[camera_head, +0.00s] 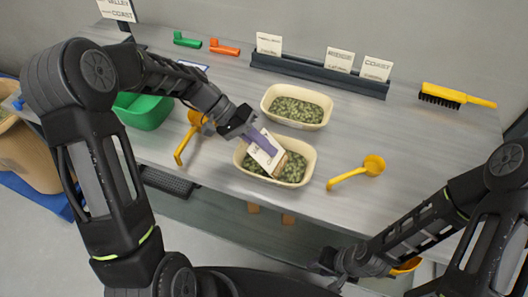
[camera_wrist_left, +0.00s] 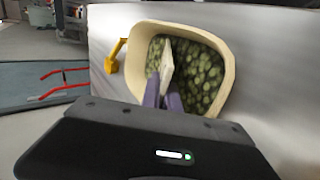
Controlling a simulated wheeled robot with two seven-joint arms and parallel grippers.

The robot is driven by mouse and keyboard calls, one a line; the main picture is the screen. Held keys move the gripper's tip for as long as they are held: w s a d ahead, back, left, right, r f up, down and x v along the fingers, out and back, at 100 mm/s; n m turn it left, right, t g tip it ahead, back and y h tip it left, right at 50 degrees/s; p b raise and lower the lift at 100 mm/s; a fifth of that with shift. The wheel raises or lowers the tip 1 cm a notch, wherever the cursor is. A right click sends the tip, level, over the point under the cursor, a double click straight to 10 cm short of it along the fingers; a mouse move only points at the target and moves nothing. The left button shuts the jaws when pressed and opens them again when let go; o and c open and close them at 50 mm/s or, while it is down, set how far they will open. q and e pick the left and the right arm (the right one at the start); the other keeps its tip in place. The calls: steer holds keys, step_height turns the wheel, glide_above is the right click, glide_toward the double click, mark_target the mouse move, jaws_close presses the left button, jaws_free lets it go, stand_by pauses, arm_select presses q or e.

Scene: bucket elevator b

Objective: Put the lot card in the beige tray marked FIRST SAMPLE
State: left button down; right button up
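My left gripper (camera_head: 262,143) has purple fingers closed on a white lot card (camera_head: 268,157) with print too small to read fully. The card is tilted over the near beige tray (camera_head: 240,165), which holds green pellets. In the left wrist view the card (camera_wrist_left: 167,60) sits between the fingertips, above the pellets within the tray rim (camera_wrist_left: 228,75); whether it touches them is unclear. A second beige tray (camera_head: 264,104) with similar pellets stands just behind. No FIRST SAMPLE marking is readable on either tray. My right gripper (camera_head: 330,264) is low at the table's front, its fingers unclear.
A dark rack (camera_head: 310,73) with upright white cards stands at the back. Yellow scoops lie left (camera_head: 190,137) and right (camera_head: 358,172) of the near tray. A green bin (camera_head: 145,112) is left. A yellow brush (camera_head: 455,96) lies at right.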

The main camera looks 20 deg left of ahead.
arm_select(q)
steer(key=c, duration=1.8)
jaws_free()
steer(key=shift+r, duration=0.1)
steer(key=p+v, duration=0.2)
steer(key=v, duration=0.4)
steer(key=shift+a+r, duration=0.2)
steer(key=shift+r, duration=0.05)
steer(key=shift+a+r+p, duration=0.35)
steer(key=shift+a+p, duration=0.05)
steer(key=shift+a, duration=0.15)
steer(key=r+p, duration=0.1)
steer(key=r, duration=0.1)
steer(key=a+r+p, duration=0.1)
steer(key=r+p, duration=0.1)
steer(key=r, duration=0.1)
steer(key=a+r+p, duration=0.1)
steer(key=r, duration=0.2)
steer(key=shift+w+a+p, duration=0.15)
steer(key=shift+p, duration=0.2)
